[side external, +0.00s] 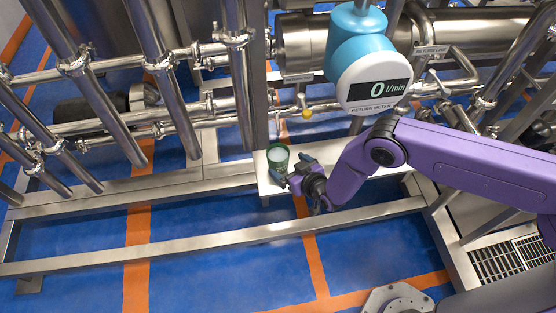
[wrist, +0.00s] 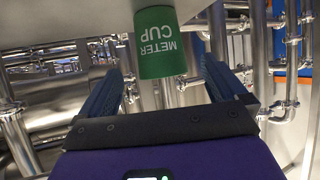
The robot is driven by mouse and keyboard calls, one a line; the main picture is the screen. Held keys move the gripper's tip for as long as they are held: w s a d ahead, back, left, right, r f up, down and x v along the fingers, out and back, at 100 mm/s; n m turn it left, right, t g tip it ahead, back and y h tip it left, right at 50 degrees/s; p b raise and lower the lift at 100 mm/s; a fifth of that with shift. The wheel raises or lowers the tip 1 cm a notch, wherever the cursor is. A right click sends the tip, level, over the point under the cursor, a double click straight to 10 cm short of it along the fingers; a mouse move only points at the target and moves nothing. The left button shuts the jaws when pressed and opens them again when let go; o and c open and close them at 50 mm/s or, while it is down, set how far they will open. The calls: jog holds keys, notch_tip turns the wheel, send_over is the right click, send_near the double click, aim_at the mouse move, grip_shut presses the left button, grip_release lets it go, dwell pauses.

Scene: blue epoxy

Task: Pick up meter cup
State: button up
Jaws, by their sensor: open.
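The meter cup (side external: 278,158) is a green cup standing on a small steel shelf (side external: 263,184) below the return meter. In the wrist view the cup (wrist: 160,45) appears upside down, with the words METER CUP readable on its side. My gripper (side external: 285,172) is at the cup's right front side in the side view. In the wrist view my gripper (wrist: 163,80) is open, with a blue ribbed finger on each side of the cup's line. The cup shows beyond the fingers and between them. I cannot tell whether a finger touches it.
The return meter (side external: 375,85) with its round display hangs above and right of the cup. A steel frame rail (side external: 230,238) runs in front, over open blue floor (side external: 220,280).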

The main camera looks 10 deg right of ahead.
aim_at(284, 162)
jog(key=shift+x, duration=2.55)
jog(key=shift+c, duration=0.3)
jog(key=c, duration=1.2)
jog(key=shift+c, duration=0.2)
jog(key=shift+r, duration=0.15)
